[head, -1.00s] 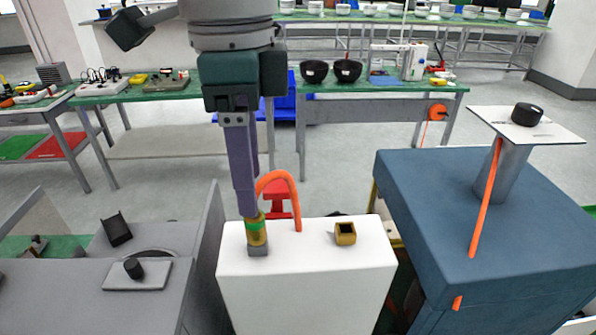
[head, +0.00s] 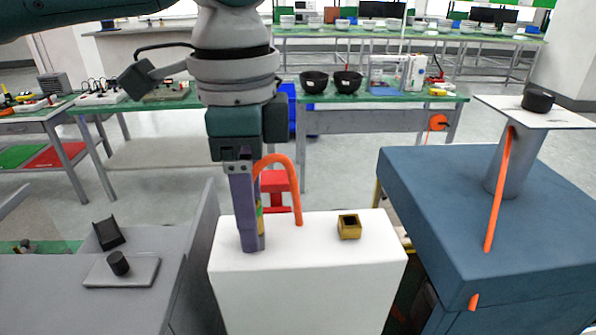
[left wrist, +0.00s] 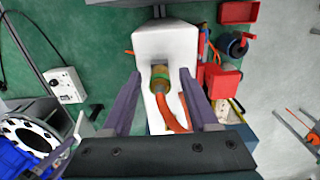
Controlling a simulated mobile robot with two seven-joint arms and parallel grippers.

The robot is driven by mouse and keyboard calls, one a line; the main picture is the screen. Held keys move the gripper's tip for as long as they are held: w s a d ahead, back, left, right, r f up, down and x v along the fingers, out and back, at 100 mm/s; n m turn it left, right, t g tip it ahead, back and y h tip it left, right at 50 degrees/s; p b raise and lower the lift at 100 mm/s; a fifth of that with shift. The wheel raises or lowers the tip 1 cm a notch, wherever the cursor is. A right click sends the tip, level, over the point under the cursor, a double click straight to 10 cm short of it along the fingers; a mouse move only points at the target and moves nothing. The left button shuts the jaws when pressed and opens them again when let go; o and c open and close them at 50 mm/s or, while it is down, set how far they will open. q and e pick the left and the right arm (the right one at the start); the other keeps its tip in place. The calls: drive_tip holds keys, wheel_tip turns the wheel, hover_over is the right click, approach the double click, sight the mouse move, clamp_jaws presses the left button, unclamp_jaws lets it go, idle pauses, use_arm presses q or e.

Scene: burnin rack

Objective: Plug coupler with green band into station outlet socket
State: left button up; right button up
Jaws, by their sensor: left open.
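The coupler with the green band (head: 260,212) stands on top of the white box (head: 305,285). In the head view it is mostly hidden behind my left gripper's fingers. An orange hose (head: 292,180) arches up from it and down to the box top. My left gripper (head: 253,247) points down with its fingers at the coupler. In the left wrist view the coupler (left wrist: 160,75) shows between the two spread fingers, with a gap on each side. A square brass socket (head: 349,229) with a dark opening sits on the box to the right. My right gripper is not in view.
A large blue cabinet (head: 480,215) stands to the right, with a post, a white plate and an orange strip on it. A grey bench (head: 70,300) with a dark knob is at left.

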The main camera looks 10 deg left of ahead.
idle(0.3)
use_arm(q)
drive_tip(key=shift+p, duration=0.45)
drive_tip(key=shift+p, duration=0.4)
idle(0.4)
drive_tip(key=shift+c, duration=0.3)
clamp_jaws()
idle(0.8)
drive_tip(key=shift+r, duration=0.1)
idle(0.4)
drive_tip(key=shift+r+p, duration=2.95)
drive_tip(key=shift+p, duration=0.65)
